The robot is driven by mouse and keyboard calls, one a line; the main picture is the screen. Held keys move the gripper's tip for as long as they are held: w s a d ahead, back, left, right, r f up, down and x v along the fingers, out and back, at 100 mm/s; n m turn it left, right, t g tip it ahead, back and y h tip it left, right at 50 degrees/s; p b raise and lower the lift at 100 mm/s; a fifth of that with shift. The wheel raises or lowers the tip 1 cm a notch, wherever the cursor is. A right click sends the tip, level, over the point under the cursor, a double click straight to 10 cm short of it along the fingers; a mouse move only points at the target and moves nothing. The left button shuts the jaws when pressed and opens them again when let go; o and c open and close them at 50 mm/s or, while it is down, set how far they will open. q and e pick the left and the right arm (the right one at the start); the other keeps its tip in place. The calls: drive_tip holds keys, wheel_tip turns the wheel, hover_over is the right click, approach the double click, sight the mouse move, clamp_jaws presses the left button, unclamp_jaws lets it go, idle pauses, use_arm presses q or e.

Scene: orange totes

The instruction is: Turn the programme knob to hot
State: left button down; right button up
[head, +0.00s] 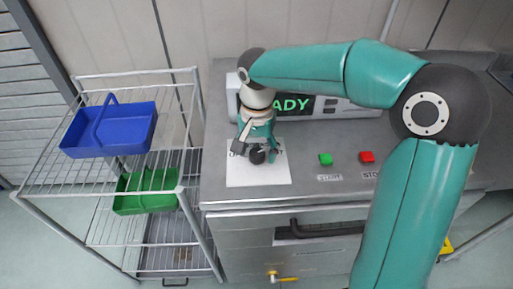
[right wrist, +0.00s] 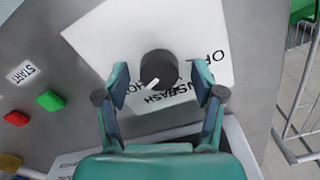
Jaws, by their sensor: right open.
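The programme knob (right wrist: 158,68) is round and black with a white pointer, on a white label plate (right wrist: 105,40). In the right wrist view its pointer aims down and left, near letters that read like "HO". "OFF" is printed at its right; other words below are partly covered. My right gripper (right wrist: 160,80) is open, with one finger on each side of the knob and gaps between. In the head view the gripper (head: 257,148) points down over the knob (head: 257,156), which it partly hides. My left gripper is not in view.
A green button (head: 325,159) and a red button (head: 367,157) stand right of the plate on the grey machine top (head: 310,190). A display (head: 295,105) reading "...ADY" is behind. A wire rack at left holds a blue basket (head: 135,130) and a green basket (head: 130,203).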

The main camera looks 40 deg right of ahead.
sight(257, 152)
drive_tip(key=shift+r, duration=0.1)
wheel_tip(257, 152, up, 12)
idle(0.5)
drive_tip(key=shift+f, duration=0.2)
